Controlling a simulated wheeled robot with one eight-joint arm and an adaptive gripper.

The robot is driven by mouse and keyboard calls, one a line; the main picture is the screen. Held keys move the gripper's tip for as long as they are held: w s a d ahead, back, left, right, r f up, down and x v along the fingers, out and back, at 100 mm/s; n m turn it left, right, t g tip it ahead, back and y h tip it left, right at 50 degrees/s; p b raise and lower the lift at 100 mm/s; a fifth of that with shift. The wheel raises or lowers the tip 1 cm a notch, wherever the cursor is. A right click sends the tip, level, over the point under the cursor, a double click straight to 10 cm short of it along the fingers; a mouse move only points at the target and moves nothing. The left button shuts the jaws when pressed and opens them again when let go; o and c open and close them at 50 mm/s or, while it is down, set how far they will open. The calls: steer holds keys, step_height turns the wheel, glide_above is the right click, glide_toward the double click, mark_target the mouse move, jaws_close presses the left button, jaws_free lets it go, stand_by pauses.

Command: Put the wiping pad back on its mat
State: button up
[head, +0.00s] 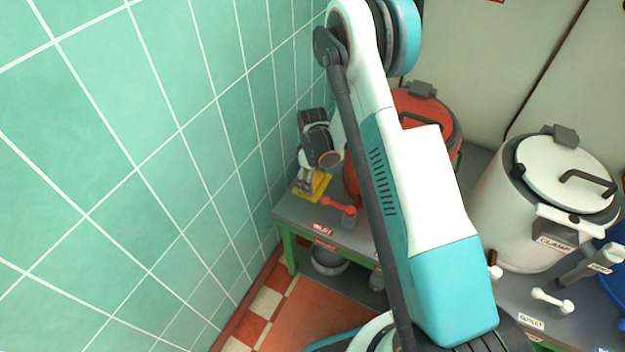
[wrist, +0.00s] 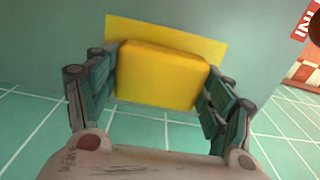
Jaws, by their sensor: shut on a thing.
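The wiping pad (wrist: 160,75) is a thick yellow block between the fingers of my gripper (wrist: 160,88) in the wrist view. The fingers press on its left and right sides. The mat (wrist: 150,33) is a flat yellow sheet showing just beyond the pad; whether the pad touches it I cannot tell. In the head view the mat (head: 323,183) lies on the grey bench top near the tiled wall, with my gripper (head: 308,184) pointing down over it. The pad is hard to tell from the mat there.
The green tiled wall (head: 150,150) is close on the left. A red kettle (head: 440,115) stands behind my arm, with a red valve handle (head: 341,206) right of the mat. A white kettle (head: 500,200) stands at right. A bowl (head: 328,262) sits below the bench top.

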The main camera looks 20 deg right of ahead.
steer(key=o, duration=1)
